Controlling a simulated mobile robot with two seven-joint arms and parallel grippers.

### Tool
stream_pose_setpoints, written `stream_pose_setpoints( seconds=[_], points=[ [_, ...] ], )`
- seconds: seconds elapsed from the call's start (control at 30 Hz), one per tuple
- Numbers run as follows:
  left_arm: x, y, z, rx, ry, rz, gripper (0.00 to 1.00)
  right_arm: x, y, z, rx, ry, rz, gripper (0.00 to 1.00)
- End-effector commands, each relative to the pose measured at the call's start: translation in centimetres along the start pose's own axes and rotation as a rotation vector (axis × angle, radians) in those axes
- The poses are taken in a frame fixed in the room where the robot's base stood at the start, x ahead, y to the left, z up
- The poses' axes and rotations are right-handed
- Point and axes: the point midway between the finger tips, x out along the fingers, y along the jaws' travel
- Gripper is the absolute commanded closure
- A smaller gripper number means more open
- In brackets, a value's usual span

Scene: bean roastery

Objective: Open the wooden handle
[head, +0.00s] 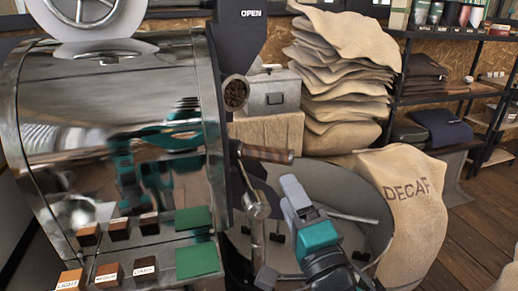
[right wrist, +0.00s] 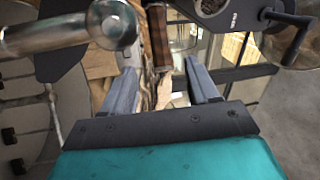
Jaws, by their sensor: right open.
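The wooden handle (head: 266,154) is a dark brown grip with metal at its ends, jutting right from the front of the roaster drum. In the right wrist view the handle (right wrist: 158,38) lies beyond the fingertips, roughly in line with the gap between them. My right gripper (head: 292,187) is below and slightly right of the handle in the head view, apart from it. In the right wrist view its two grey fingers (right wrist: 161,80) are spread with nothing held between them. My left gripper is not in view.
A metal lever (head: 254,208) stands just left of my right gripper, above the round cooling tray (head: 345,187). The shiny roaster drum (head: 110,90) fills the left. A DECAF sack (head: 405,215) stands at right. Stacked sacks (head: 340,80) are behind.

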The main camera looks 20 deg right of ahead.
Motion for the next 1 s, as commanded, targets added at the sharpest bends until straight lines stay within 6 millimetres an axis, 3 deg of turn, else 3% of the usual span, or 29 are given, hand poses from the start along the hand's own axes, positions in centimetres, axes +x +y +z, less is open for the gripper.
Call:
stream_pose_setpoints(
  seconds=[0.6,0.8,1.0],
  points=[
    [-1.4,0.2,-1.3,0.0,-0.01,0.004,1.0,9.8,-0.1,0.0,-0.005,0.0,0.001,0.41],
    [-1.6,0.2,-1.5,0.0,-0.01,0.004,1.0,11.9,0.1,0.0,-0.004,0.0,0.003,0.41],
    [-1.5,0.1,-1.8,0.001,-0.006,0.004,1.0,12.5,0.2,0.0,-0.003,0.0,0.003,0.41]
  ],
)
